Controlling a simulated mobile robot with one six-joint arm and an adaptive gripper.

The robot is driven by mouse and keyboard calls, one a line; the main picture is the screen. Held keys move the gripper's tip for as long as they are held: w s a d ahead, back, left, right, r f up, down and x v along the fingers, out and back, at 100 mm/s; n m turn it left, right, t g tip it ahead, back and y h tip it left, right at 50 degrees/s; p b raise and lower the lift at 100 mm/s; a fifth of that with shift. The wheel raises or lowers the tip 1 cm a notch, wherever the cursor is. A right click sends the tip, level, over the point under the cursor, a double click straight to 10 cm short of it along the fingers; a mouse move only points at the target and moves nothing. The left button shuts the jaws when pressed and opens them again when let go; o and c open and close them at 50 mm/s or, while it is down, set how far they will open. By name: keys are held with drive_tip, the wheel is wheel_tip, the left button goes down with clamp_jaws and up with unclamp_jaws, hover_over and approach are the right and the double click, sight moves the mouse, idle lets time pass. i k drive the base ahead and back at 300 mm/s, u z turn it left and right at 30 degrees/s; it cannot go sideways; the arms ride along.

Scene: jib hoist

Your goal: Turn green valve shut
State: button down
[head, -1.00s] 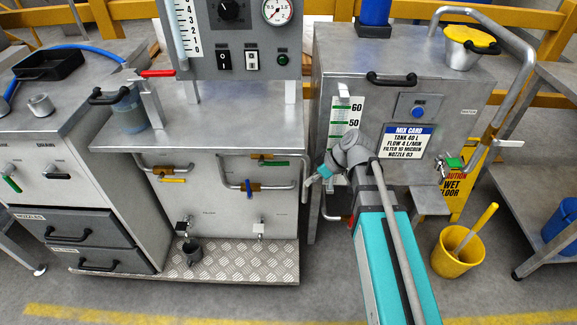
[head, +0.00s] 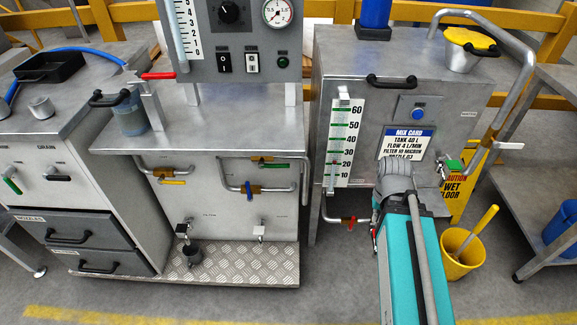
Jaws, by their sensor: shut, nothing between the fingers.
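Green handles show in three places in the head view. Another green handle (head: 270,164) lies level along the upper pipe on the middle cabinet's front. A third green handle (head: 12,185) is on the left cabinet, slanting down at the picture's edge. The frames do not show which one the task means. My arm reaches up in front of the right tank (head: 335,85), and its wrist covers the mix card's lower edge. My gripper is hidden behind the wrist.
A yellow bucket (head: 463,252) and a wet floor sign (head: 459,185) stand right of my arm. A yellow handle (head: 172,182), a blue handle (head: 249,190) and a red-handled valve (head: 350,221) are nearby. A bench stands at the right (head: 540,150).

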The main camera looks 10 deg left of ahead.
sight(278, 166)
drive_tip(key=u, duration=0.2)
drive_tip(key=k, duration=1.4)
drive_tip(key=z, duration=0.45)
drive_tip(key=i, duration=0.95)
drive_tip(key=u, duration=0.05)
